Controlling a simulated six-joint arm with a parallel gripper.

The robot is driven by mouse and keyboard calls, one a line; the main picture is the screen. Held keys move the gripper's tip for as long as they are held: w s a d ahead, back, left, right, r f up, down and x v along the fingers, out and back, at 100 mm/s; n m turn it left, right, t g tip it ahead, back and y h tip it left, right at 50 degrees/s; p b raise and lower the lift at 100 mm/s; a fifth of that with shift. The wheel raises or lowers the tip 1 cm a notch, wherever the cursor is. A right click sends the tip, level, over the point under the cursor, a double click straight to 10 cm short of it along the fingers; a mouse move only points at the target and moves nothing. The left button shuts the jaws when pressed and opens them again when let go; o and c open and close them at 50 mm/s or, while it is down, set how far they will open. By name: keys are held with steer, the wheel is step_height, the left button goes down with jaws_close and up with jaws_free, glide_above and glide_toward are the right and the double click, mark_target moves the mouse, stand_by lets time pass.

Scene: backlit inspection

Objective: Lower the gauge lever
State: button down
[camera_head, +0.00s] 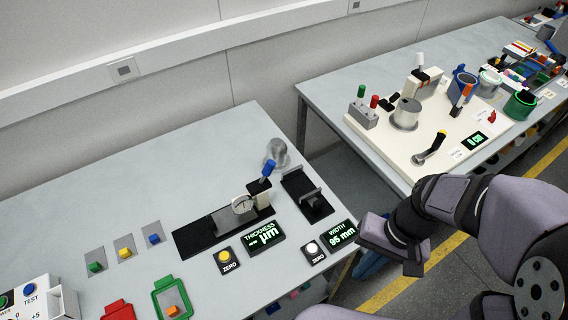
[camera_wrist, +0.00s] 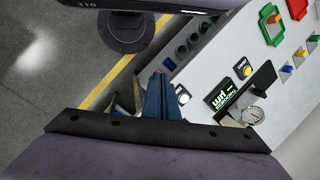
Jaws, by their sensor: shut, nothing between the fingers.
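The gauge lever (camera_head: 268,169) has a blue handle and stands raised, tilted up, on the thickness gauge at the right part of the near table. My gripper (camera_wrist: 158,80) has blue fingers, shut and empty. It is off the table's near right edge, well apart from the lever. In the head view my arm largely hides it.
A thickness display (camera_head: 265,238) and a width display (camera_head: 339,233) lie in front of the gauge. A black width fixture (camera_head: 308,197) stands right of the lever, and a metal cylinder (camera_head: 277,152) behind it. The table's back left is clear. A second, crowded table (camera_head: 330,95) stands beyond a gap.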

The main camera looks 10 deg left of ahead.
steer(key=a+f+m+g+y+b, duration=0.1)
steer(key=a+f+m+y+b, duration=0.1)
steer(key=a+f+y+b, duration=0.45)
steer(key=m+t+y+b, duration=0.7)
steer(key=t+y+b, duration=0.35)
steer(key=b, duration=0.85)
glide_toward(266, 173)
steer(key=w+d, duration=0.2)
steer(key=d, duration=0.3)
steer(key=shift+w+a+f+h, duration=0.15)
steer(key=shift+a+f+h, duration=0.1)
steer(key=shift+f+h, duration=0.2)
steer(key=shift+a, duration=0.1)
steer(key=p+x, duration=0.3)
steer(key=x, duration=0.7)
